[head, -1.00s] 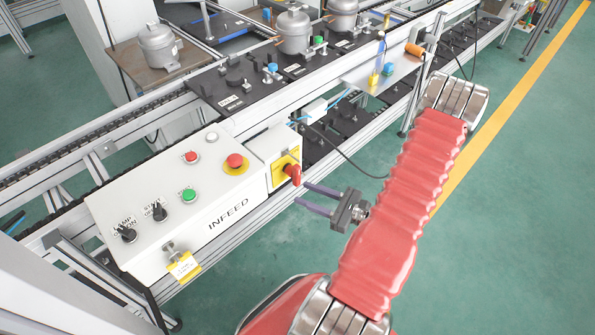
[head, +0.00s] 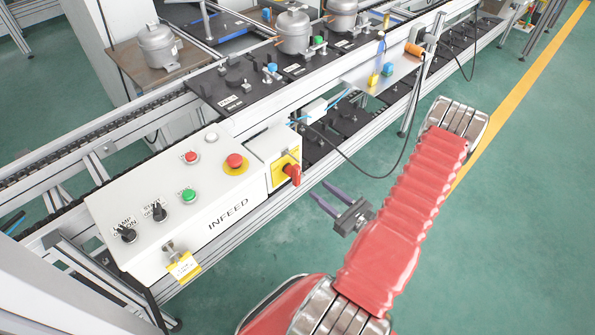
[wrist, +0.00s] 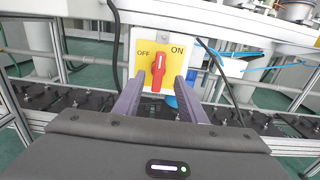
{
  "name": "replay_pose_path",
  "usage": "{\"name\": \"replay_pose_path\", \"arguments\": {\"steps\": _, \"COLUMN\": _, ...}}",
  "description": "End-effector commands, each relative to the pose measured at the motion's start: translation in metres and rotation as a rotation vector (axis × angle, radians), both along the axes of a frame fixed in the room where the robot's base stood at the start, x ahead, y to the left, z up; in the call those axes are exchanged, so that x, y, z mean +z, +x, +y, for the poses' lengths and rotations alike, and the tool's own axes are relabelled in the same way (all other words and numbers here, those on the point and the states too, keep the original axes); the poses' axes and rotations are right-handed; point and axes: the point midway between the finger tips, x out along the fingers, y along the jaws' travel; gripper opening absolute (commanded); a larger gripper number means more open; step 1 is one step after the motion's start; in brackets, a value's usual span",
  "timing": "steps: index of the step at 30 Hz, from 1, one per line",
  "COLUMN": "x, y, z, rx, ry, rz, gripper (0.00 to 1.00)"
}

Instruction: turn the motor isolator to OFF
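The motor isolator is a yellow plate with a red handle (head: 292,173) on the end of the white control box. In the wrist view the red handle (wrist: 158,73) stands nearly upright, its top between the OFF label on the left and the ON label on the right. My gripper (head: 320,190) is open and empty, a short gap to the lower right of the handle in the head view. In the wrist view its two purple fingers (wrist: 157,84) appear on either side of the handle's lower part, apart from it.
The white INFEED panel (head: 190,205) carries a red emergency stop (head: 235,160), buttons and two black selectors. A yellow tag (head: 184,266) hangs from its front. A dark cable (head: 375,176) loops behind my gripper. Green floor is clear to the right.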

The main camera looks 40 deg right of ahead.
Motion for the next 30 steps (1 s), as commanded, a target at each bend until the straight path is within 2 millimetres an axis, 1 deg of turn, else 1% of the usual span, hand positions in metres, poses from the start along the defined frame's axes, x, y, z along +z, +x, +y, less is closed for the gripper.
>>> {"name": "replay_pose_path", "arguments": {"steps": 30, "x": 0.0, "y": 0.114, "z": 0.005, "rx": 0.005, "ry": -0.001, "rz": 0.0, "gripper": 0.38}}
